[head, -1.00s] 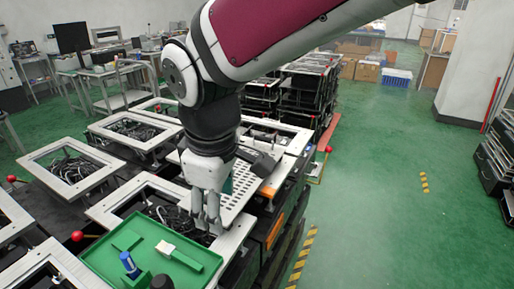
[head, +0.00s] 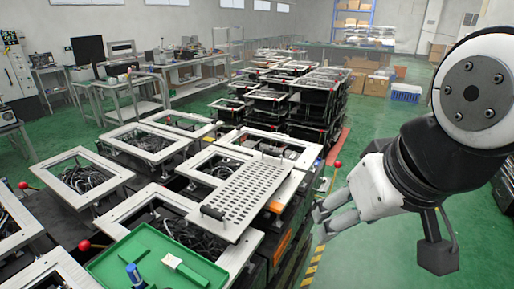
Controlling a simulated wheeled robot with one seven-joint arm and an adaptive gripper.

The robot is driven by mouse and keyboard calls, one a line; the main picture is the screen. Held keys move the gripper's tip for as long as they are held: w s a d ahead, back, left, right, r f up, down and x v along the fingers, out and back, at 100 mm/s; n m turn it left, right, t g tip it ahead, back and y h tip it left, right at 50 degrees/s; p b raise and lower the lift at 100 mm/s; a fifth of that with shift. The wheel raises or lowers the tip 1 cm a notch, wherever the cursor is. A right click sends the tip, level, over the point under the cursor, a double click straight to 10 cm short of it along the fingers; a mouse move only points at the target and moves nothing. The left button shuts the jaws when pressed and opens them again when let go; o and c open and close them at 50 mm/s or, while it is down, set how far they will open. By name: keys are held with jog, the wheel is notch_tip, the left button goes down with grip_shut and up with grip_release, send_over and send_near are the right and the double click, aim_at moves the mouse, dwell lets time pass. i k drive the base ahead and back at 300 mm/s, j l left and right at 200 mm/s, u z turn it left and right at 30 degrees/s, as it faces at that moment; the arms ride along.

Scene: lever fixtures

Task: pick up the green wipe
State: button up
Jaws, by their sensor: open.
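A green tray (head: 103,268) sits at the lower left among the frames, cut off by the picture's bottom edge. In it lie a small white piece (head: 172,261), a green strip (head: 192,274) beside it and an upright blue item (head: 134,273). Green pieces blend with the tray floor, so I cannot tell for certain which is the green wipe. My gripper (head: 320,220) is open and empty. It hangs to the right of the tray, well apart from it, beside the fixture stack and over the floor side.
A perforated white plate (head: 250,194) with black handles lies behind the tray's right side. Red-knobbed levers (head: 84,245) stand among the white frames (head: 82,178). Dark stacked units (head: 290,110) rise behind.

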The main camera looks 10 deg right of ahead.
aim_at(135, 252)
jog(key=u, duration=1.5)
jog(key=z, duration=0.45)
jog(key=i+l+u, duration=0.2)
jog(key=l, duration=0.15)
jog(key=l+u, duration=0.2)
jog(key=l, duration=0.2)
jog(key=i+l+u, duration=0.2)
jog(key=l, duration=0.2)
jog(key=k, duration=0.1)
